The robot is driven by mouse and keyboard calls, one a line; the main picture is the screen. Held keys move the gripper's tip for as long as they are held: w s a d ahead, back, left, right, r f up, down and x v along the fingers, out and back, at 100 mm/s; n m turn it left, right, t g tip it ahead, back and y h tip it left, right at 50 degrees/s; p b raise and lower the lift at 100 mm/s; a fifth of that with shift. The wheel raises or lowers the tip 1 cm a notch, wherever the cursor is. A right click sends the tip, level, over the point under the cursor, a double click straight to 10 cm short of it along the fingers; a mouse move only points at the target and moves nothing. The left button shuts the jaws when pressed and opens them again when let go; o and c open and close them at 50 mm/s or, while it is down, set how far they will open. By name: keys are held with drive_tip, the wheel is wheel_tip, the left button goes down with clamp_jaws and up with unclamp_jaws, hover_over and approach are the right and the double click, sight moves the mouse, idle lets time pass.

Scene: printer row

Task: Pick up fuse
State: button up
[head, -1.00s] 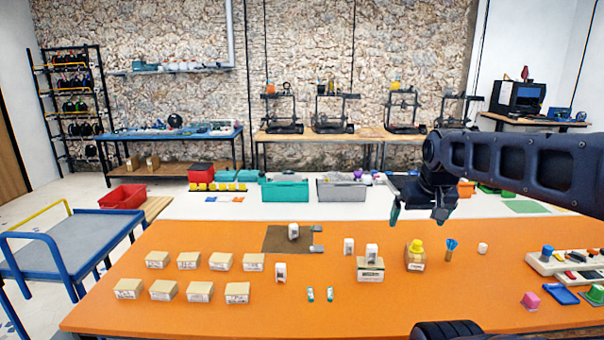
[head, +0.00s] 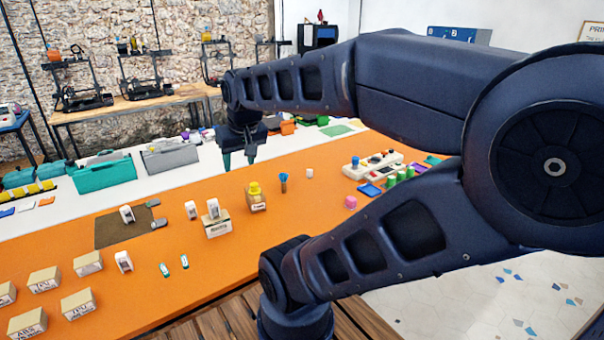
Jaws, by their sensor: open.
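No thing in the head view can be made out for certain as the fuse. Two small white-and-green pieces, a left one (head: 164,270) and a right one (head: 184,262), lie side by side near the front of the orange table (head: 230,262); they are too small to identify. My gripper (head: 239,162) points down over the table's far edge, open and empty, well apart from these pieces. My arm hides part of the table's right side.
Labelled cardboard boxes (head: 78,303) stand at the front left. White upright pieces (head: 123,261) stand near a brown mat (head: 115,232). Bare orange lies between.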

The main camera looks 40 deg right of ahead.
drive_tip(key=w+d+f+m+g+h, duration=0.1)
drive_tip(key=w+d+f+m, duration=0.25)
drive_tip(key=w+d, duration=0.85)
drive_tip(key=w+d+f+m, duration=0.2)
drive_tip(key=w+d+m, duration=0.4)
drive_tip(key=w, duration=0.9)
drive_tip(key=m+g+h, duration=0.3)
drive_tip(key=m, duration=0.4)
approach(309, 170)
drive_tip(key=shift+n, duration=0.25)
drive_tip(key=x, duration=1.1)
drive_tip(key=shift+w+d+f, duration=0.1)
drive_tip(key=shift+d+f, duration=0.1)
drive_tip(key=shift+f, duration=0.05)
drive_tip(key=shift+c, duration=0.4)
drive_tip(key=c, duration=1)
